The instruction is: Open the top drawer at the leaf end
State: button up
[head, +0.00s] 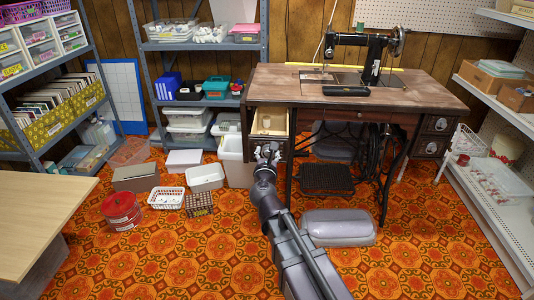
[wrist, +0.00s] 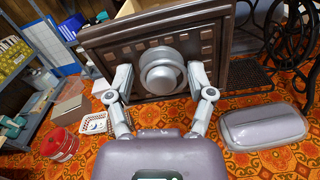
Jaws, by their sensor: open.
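The treadle sewing table (head: 290,92) stands at the back. Its left top drawer (head: 270,122) is pulled out, with its pale wooden inside showing from above. In the wrist view the dark carved drawer front (wrist: 105,50) fills the upper middle, with a round grey knob (wrist: 163,72) at its centre. My gripper (head: 268,152) is in front of this drawer. In the wrist view my gripper (wrist: 160,84) is open, one finger on each side of the knob. I cannot tell whether either finger touches it. The lower left drawer is mostly hidden by my arm.
The iron treadle (head: 326,178) is under the table. A white bin (head: 236,162), white baskets (head: 205,177) and a red tin (head: 121,210) stand to the left.

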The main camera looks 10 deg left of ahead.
jog(key=s+d, duration=0.1)
jog(key=s, duration=0.6)
jog(key=shift+s, duration=0.2)
jog(key=shift+d, duration=0.15)
dwell(0.5)
jog(key=w+d+f+m+g+h+p, duration=0.1)
jog(key=d+f+m+g+h, duration=0.25)
jog(key=d+m, duration=0.65)
jog(key=w+d+f+m+g+h+p, duration=0.25)
jog(key=d+m+h, duration=0.25)
jog(key=d+m, duration=0.45)
jog(key=s+d+f+m+g+y+p, duration=0.2)
jog(key=s+d+f+m+g+y, duration=0.1)
jog(key=s+d+m+g, duration=0.4)
jog(key=s+d+f+m+g+y+p, duration=0.1)
jog(key=s+d+f+m+g+y, duration=0.2)
jog(key=s+d+m+g, duration=0.45)
notch_tip(320, 180, up, 38)
jog(key=w+a+m+t+p, duration=0.1)
jog(key=w+t+p, duration=0.1)
jog(key=p, duration=3.6)
jog(key=shift+w+a+m+t, duration=0.2)
jog(key=shift+m+t, duration=0.1)
jog(key=shift+t, duration=0.05)
